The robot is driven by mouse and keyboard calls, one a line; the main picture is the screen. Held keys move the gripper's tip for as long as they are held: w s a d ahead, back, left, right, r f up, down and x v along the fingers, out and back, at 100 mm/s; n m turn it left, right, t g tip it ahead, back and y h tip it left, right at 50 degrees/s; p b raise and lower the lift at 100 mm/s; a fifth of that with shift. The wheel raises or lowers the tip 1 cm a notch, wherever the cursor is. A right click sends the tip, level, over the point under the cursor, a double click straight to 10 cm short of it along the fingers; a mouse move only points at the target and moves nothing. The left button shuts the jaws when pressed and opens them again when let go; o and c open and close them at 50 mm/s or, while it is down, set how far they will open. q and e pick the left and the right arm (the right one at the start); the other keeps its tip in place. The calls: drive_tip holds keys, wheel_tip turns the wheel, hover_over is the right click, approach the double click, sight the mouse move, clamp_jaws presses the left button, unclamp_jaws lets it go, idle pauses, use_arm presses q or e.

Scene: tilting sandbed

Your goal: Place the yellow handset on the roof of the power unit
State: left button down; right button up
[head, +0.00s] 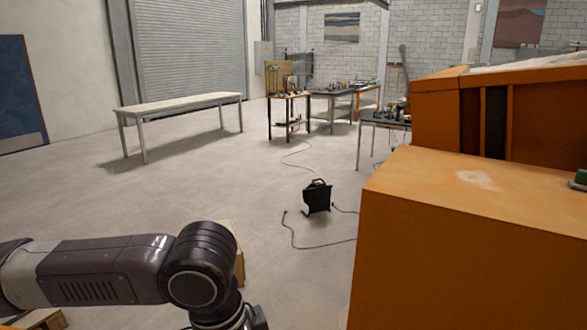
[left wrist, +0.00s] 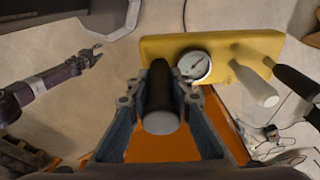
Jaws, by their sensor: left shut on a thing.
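The yellow handset (left wrist: 225,52) shows in the left wrist view as a flat yellow panel with a round white dial, a pale lever and dark grips. My left gripper (left wrist: 158,88) is shut on a black grip of it, held between the two fingers. In the head view the left arm comes in at the lower left; its gripper and the handset are below the frame. A large orange box (head: 465,215), apparently the power unit, stands at right with a flat, worn top. My right gripper (left wrist: 92,56) is small in the left wrist view, with its fingers apart.
A taller orange structure (head: 540,110) with a dark grille rises behind the box. A green item (head: 581,177) sits on the box's right edge. A black heater-like unit (head: 317,196) with cables stands on the floor. A long table (head: 180,103) is far off.

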use_arm(q)
drive_tip(key=w+a+n+t+y, duration=0.1)
drive_tip(key=w+a+n, duration=0.2)
drive_tip(key=a+n, duration=0.9)
drive_tip(key=shift+a+r+n, duration=0.2)
drive_tip(key=shift+n, duration=0.5)
